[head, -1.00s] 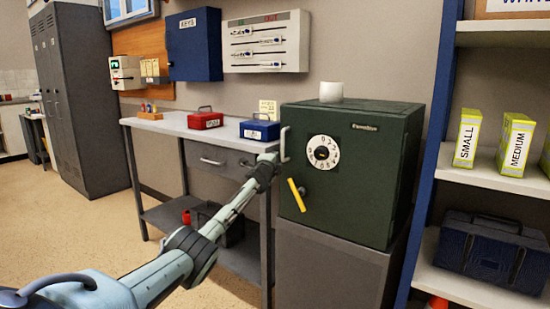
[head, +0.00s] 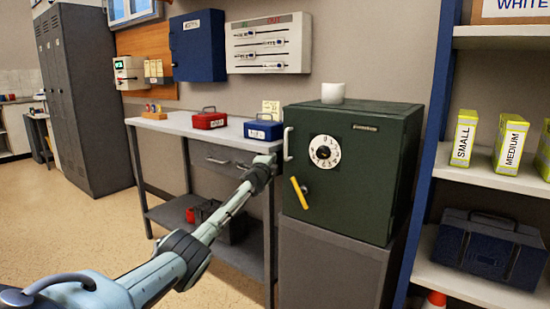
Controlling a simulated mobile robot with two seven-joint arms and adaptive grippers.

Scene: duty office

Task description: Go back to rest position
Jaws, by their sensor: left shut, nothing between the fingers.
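My left arm comes in from the lower left. My left gripper (head: 264,162) is at its far end, in front of the workbench's right end and just left of the green safe (head: 345,208). It is shut with nothing held. It appears close to the safe's white handle (head: 288,144); I cannot tell whether they touch. The safe door is closed, with a white dial (head: 324,152) and a yellow lever (head: 299,193). My right gripper is not in view.
The workbench (head: 183,124) carries a red box (head: 209,121) and a blue box (head: 263,130). A white cup (head: 332,93) stands on the safe. Shelves with boxes (head: 510,144) and a dark case (head: 488,246) are at right. Open floor (head: 70,230) lies left.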

